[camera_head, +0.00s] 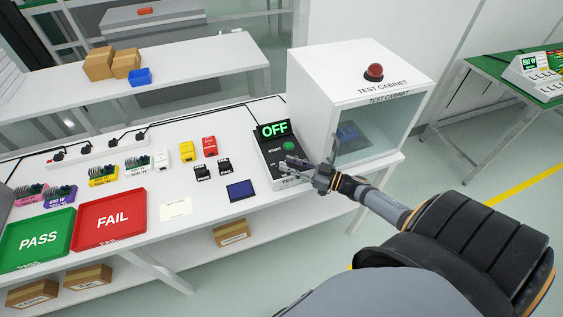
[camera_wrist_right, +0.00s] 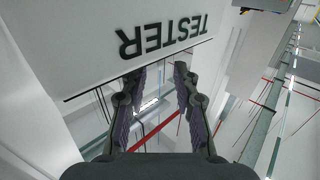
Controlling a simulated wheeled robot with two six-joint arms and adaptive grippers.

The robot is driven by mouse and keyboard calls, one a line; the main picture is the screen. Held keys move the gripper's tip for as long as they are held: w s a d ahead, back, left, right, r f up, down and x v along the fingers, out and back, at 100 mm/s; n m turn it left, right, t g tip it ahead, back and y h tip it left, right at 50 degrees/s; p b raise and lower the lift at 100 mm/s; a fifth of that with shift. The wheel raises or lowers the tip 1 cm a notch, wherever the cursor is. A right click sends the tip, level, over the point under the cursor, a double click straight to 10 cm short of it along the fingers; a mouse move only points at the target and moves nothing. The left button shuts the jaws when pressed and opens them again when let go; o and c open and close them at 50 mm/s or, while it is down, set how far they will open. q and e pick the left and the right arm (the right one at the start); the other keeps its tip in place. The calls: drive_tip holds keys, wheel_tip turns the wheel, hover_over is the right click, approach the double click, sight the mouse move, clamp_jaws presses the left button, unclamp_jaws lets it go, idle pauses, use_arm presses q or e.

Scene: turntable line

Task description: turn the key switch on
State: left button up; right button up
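The tester (camera_head: 266,160) is a dark-topped box with a white front, standing on the white bench beside the test cabinet. Its display (camera_head: 273,130) reads OFF in green, and a green START button (camera_head: 289,146) sits below it. My right gripper (camera_head: 293,162) is over the front part of the tester's top. The key switch cannot be made out; the gripper covers that area. In the right wrist view the fingers (camera_wrist_right: 158,90) are apart with nothing visible gripped between them, close to the white face lettered TESTER (camera_wrist_right: 165,40). My left gripper is not in view.
The test cabinet (camera_head: 315,95) with a red dome light stands close on the right. Left of the tester are a dark blue pad (camera_head: 241,190), a paper card (camera_head: 175,208), small coloured parts, a red FAIL tray (camera_head: 75,222) and a green PASS tray (camera_head: 15,240).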

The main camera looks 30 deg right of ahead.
sight(283, 162)
drive_tip(key=shift+x, duration=1.7)
clamp_jaws()
